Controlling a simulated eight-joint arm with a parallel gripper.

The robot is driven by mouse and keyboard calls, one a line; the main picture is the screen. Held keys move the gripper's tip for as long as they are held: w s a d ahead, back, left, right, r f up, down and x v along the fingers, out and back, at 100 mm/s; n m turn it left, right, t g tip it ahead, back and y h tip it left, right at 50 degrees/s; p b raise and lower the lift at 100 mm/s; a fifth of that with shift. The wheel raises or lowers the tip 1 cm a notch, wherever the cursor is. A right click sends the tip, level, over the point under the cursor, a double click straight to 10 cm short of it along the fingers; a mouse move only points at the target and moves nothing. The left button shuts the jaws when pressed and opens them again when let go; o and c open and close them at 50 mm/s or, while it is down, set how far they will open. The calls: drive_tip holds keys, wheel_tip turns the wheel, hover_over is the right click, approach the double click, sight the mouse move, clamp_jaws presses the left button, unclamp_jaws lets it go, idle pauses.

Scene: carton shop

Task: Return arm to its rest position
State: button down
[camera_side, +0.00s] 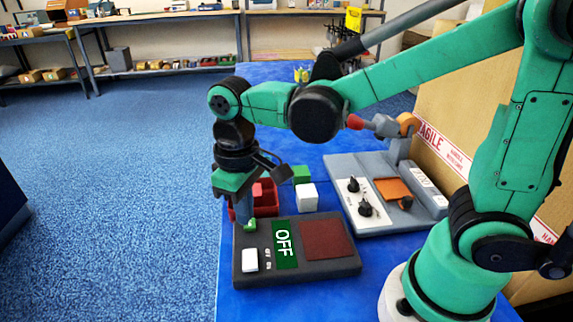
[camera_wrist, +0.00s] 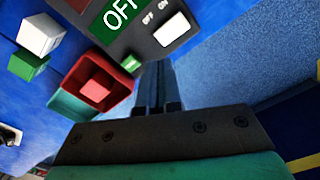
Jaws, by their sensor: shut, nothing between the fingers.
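My green arm reaches over the blue table (camera_side: 387,251) from the right. My gripper (camera_side: 247,222) points down at the back left corner of a dark switch box (camera_side: 300,279). Its fingers are shut and empty; they also show in the wrist view (camera_wrist: 160,78). The box has a green OFF label (camera_side: 284,244), a white switch (camera_side: 249,260) and a dark red pad (camera_side: 326,240). A small green piece is by the fingertips; whether they touch it I cannot tell.
A red bin (camera_wrist: 70,86) holding a red block (camera_wrist: 97,91) stands behind the gripper. A white cube (camera_side: 307,196) and a green cube (camera_side: 301,174) sit beside it. A grey device with knobs (camera_side: 345,187) and a cardboard carton (camera_side: 445,95) stand to the right.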

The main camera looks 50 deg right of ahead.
drive_tip(key=shift+r, duration=0.15)
drive_tip(key=shift+d, duration=0.2)
drive_tip(key=s+d+r+m+t, duration=0.1)
drive_tip(key=d+r+m+t, duration=0.2)
drive_tip(key=d+t, duration=0.4)
drive_tip(key=shift+s+d, duration=0.4)
idle(0.6)
